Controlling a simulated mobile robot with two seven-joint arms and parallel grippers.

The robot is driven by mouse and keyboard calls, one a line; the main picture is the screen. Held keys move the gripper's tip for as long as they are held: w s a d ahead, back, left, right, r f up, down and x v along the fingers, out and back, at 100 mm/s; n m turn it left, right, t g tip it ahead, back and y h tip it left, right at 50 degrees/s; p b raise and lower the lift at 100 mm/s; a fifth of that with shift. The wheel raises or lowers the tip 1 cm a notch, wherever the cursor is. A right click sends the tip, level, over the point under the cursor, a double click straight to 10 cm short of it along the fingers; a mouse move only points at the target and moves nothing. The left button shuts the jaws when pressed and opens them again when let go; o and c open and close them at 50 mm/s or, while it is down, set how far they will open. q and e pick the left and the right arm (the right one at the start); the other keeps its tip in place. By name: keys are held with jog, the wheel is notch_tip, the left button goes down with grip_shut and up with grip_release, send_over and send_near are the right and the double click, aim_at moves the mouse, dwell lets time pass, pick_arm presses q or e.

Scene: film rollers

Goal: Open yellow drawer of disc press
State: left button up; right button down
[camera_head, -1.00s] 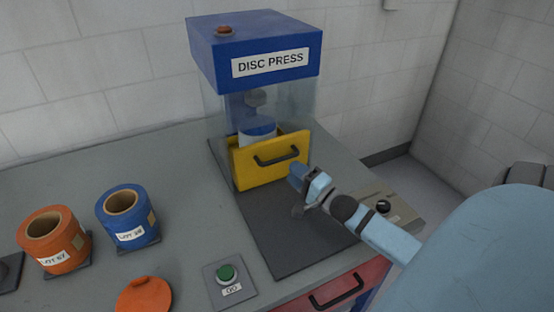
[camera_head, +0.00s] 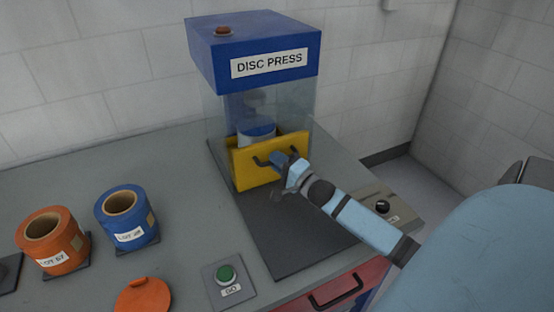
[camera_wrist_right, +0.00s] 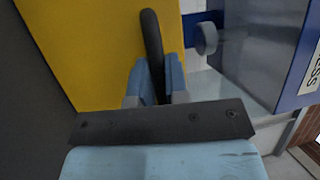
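The disc press (camera_head: 254,46) stands at the back of the bench with a blue top and clear walls. Its yellow drawer (camera_head: 262,179) has a black handle (camera_head: 262,161), and a blue-and-white cylinder (camera_head: 257,132) shows behind the drawer front. My right gripper (camera_head: 284,160) is at the right part of the handle. In the right wrist view, its light blue fingers (camera_wrist_right: 155,80) lie close on both sides of the handle (camera_wrist_right: 151,40), with no clear gap, and look shut on it. The drawer front appears close against the press. My left gripper is not in view.
A dark mat (camera_head: 290,232) lies clear before the press. On the left stand an orange roll (camera_head: 60,248) and a blue roll (camera_head: 128,230). An orange lid (camera_head: 143,297) and a green GO button (camera_head: 226,273) are nearer. A panel with a black knob (camera_head: 382,207) is right.

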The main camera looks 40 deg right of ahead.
pick_arm(q)
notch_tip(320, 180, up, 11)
jog(key=p, duration=1.2)
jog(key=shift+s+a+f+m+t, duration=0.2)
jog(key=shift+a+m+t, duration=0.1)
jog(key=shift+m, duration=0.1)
pick_arm(e)
jog(key=s+a, duration=0.3)
jog(key=s, duration=0.9)
jog(key=s+a, duration=0.4)
jog(key=s, duration=0.8)
jog(key=shift+a, duration=0.25)
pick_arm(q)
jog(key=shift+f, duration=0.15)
pick_arm(e)
jog(key=c, duration=1.1)
grip_release()
jog(key=shift+c, duration=0.2)
